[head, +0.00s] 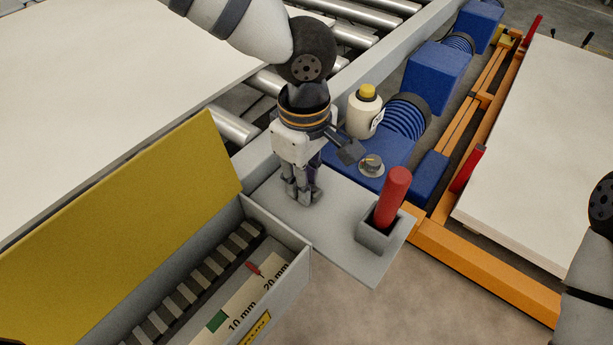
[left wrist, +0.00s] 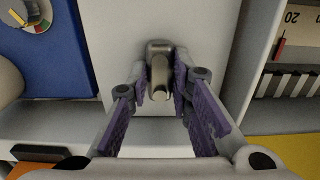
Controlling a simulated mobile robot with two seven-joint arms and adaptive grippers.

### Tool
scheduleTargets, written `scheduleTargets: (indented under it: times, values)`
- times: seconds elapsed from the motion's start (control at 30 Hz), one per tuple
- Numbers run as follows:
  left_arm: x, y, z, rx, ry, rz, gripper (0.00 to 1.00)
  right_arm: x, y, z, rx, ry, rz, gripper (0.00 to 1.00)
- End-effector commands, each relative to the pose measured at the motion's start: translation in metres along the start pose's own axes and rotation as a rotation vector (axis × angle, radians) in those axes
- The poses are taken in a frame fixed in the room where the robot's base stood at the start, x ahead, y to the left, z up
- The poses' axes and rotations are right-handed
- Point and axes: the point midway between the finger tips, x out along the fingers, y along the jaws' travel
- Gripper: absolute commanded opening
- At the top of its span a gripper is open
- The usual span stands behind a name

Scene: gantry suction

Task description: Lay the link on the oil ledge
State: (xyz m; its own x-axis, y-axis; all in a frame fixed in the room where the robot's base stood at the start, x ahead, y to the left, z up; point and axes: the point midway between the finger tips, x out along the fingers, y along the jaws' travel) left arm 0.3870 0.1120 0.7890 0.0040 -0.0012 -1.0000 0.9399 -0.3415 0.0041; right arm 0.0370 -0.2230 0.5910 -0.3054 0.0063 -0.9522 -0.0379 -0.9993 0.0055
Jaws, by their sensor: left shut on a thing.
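My left gripper (head: 301,194) points down over a flat grey ledge (head: 337,226), its fingertips close to the surface. In the left wrist view the purple-padded fingers (left wrist: 160,90) are shut on a small metal link (left wrist: 159,78), with the pale ledge (left wrist: 127,62) behind it. In the head view the fingers hide the link. I cannot tell whether the link touches the ledge. A white oil bottle (head: 363,117) with a yellow cap stands behind the gripper. My right gripper is out of view; only part of that arm shows at the right edge.
A red handle (head: 392,196) stands upright in a grey holder (head: 374,236) at the ledge's right end. An open grey box (head: 305,262) with a raised yellow lid (head: 120,225) is front left. Blue motors (head: 436,75) and rollers (head: 235,125) lie behind.

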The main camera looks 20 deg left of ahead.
Motion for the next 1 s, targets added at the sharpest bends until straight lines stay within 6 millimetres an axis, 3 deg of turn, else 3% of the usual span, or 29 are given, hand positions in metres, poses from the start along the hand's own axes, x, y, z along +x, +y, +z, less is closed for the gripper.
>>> scheduleTargets:
  times: [0.3, 0.33, 0.4, 0.73, 0.87, 1.0]
  values:
    - [0.002, 0.0, 0.0, 0.0, 0.0, 0.003, 0.0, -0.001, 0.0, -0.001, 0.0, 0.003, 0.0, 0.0]
    - [0.002, 0.0, 0.0, 0.0, 0.0, 0.003, 0.22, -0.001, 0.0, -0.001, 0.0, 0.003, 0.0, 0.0]
    - [0.002, 0.0, 0.0, 0.0, 0.001, 0.003, 0.38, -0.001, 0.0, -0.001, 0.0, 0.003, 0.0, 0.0]
    - [-0.001, 0.001, 0.0, -0.001, 0.001, 0.004, 0.4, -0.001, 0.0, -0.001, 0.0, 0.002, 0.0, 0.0]
    - [-0.026, 0.002, 0.0, -0.002, 0.001, 0.011, 0.4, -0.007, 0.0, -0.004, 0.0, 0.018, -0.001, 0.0]
    - [-0.068, 0.002, 0.0, -0.002, 0.002, 0.014, 0.4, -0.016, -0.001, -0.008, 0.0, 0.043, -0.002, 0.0]
